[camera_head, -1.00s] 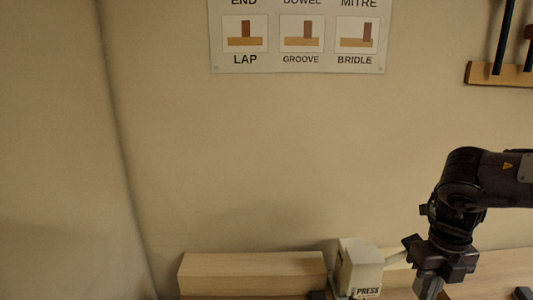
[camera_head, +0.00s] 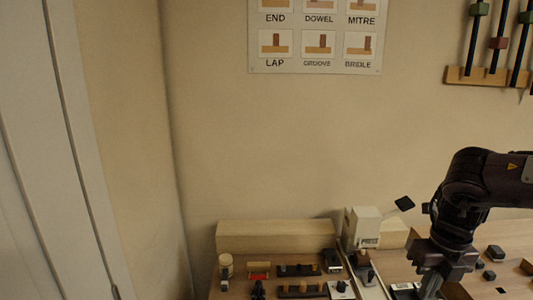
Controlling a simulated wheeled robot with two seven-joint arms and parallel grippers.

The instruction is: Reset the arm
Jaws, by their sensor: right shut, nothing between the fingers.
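My right arm (camera_head: 480,185) comes in from the right edge, bent downward at its wrist. My right gripper (camera_head: 432,284) points down over the right part of the bench, its fingertips near the bottom edge of the head view. It is shut and I see nothing held in it. My left gripper and left arm are not in view.
A wooden bench (camera_head: 235,290) runs along the wall, with several small dark parts on it. A pale block labelled PRESS (camera_head: 362,227) stands behind, left of my gripper, beside a long wooden block (camera_head: 275,236). A tool rack (camera_head: 487,77) hangs at upper right.

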